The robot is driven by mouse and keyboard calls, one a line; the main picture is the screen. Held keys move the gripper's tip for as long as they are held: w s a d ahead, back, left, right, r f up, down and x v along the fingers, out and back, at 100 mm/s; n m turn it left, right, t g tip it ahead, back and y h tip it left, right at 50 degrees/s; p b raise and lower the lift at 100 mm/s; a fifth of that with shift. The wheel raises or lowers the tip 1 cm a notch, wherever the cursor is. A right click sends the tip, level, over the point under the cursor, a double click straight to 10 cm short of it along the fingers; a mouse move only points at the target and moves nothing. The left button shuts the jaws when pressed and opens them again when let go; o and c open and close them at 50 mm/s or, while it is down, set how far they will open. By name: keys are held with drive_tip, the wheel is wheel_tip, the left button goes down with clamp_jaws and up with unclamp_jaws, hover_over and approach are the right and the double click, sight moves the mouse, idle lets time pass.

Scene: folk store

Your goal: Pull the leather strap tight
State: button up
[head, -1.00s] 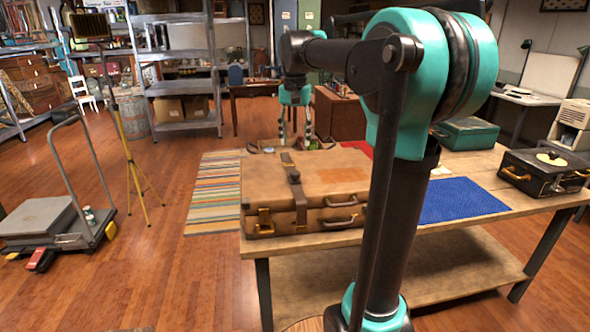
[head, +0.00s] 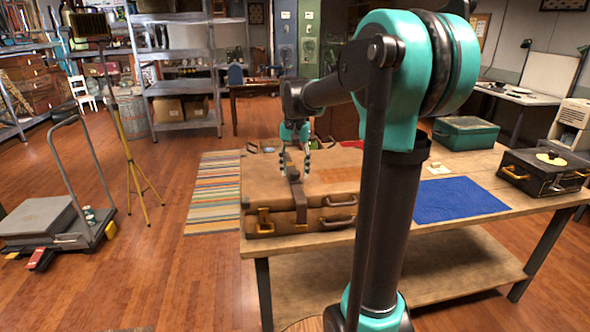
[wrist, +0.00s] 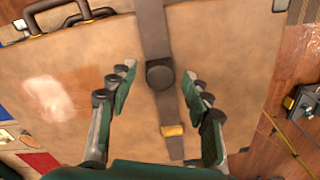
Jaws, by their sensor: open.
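A tan leather suitcase (head: 330,182) lies flat on the wooden table. A dark brown leather strap (head: 299,196) runs across its lid and down its front. In the wrist view the strap (wrist: 153,35) has a round dark knob (wrist: 160,74) and a brass piece (wrist: 173,131) on it. My gripper (head: 294,175) is over the suitcase lid at the strap. In the wrist view my gripper (wrist: 157,78) is open, one finger on each side of the strap and apart from it. I cannot tell the exact height of the fingertips above the lid.
The wooden table (head: 480,225) also holds a blue cloth (head: 455,200), a black case (head: 545,172) and a green box (head: 466,132). A platform cart (head: 50,225) and a tripod (head: 128,135) stand on the floor at left.

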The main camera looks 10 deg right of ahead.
clamp_jaws()
drive_tip(key=shift+w, duration=1.95)
unclamp_jaws()
